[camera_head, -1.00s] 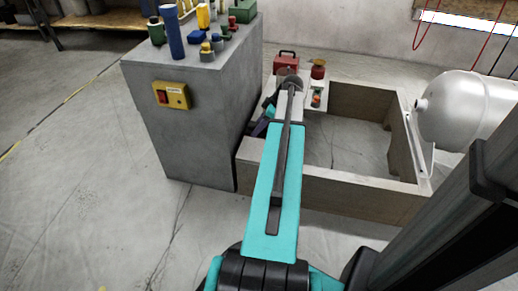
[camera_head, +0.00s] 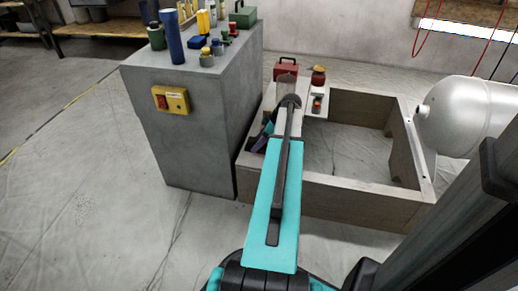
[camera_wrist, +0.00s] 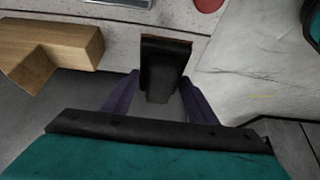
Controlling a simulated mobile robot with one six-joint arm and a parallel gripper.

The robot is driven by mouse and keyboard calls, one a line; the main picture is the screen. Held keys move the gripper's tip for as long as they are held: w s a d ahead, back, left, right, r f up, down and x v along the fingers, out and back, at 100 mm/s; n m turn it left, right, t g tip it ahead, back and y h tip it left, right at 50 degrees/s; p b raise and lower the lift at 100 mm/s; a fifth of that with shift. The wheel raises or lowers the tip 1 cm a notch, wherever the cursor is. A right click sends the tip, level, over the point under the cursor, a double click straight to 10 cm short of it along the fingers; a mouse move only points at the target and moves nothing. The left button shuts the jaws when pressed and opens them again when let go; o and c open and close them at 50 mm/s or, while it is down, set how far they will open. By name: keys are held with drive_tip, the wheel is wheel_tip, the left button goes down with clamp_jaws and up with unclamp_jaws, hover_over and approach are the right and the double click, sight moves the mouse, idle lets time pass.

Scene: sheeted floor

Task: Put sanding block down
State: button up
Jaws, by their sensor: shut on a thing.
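The sanding block (camera_wrist: 165,62), black with a thin reddish edge, is between the purple fingers of my gripper (camera_wrist: 160,78) in the wrist view. The fingers are shut on its sides. A pale speckled surface (camera_wrist: 115,22) lies beyond it in that view; I cannot tell whether the block touches it. In the head view my gripper (camera_head: 265,136) shows partly, to the left of my teal arm and inside the left part of the wooden frame (camera_head: 340,197). The arm hides much of that area, and I cannot make out the block there.
A red toolbox (camera_head: 286,68), a red-topped jar (camera_head: 318,77) and a small red-and-green item (camera_head: 317,103) stand at the back. A grey cabinet (camera_head: 200,120) with bottles stands left, a silver tank (camera_head: 465,112) right. A wooden piece (camera_wrist: 70,42) is left of the block.

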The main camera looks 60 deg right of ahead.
drive_tip(key=shift+f+b, duration=0.7)
drive_tip(key=shift+f, duration=1.45)
drive_tip(key=o, duration=1.1)
drive_tip(key=shift+f, duration=0.1)
drive_tip(key=p+v, duration=0.4)
drive_tip(key=v, duration=0.8)
drive_tip(key=shift+p, duration=0.3)
